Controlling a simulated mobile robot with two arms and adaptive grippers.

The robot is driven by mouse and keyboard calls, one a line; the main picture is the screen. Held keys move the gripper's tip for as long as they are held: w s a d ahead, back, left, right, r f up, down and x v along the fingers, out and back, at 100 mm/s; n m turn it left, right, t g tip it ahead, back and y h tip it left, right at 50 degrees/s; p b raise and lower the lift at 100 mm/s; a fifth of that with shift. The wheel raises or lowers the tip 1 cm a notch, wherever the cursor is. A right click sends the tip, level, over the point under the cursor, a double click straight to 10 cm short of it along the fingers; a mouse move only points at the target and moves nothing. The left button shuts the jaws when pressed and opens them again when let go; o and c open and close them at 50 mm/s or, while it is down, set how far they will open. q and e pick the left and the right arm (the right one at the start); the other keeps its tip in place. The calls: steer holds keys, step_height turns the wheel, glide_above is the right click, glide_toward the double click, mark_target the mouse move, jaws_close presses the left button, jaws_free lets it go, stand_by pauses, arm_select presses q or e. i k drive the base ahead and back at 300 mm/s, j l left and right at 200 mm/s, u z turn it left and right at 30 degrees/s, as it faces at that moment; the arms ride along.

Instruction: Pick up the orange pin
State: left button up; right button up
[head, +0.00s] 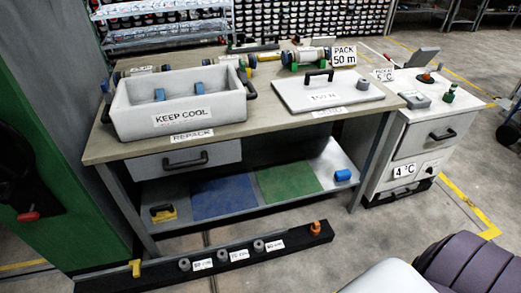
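A small orange piece (316,228), which looks like the orange pin, stands upright at the right end of a long black bar (225,268) on the floor in front of the bench. Another small orange-red part (426,77) sits on top of the white cabinet at the right; I cannot tell its exact shape. Neither of my grippers shows in the head view.
The bench (215,132) holds a white KEEP COOL box (180,105) and a white lid (325,92). Its lower shelf has blue (222,196) and green (286,182) areas. A white cabinet (424,136) stands right.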

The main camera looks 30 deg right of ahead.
mark_target(317, 224)
steer(key=z, duration=1.65)
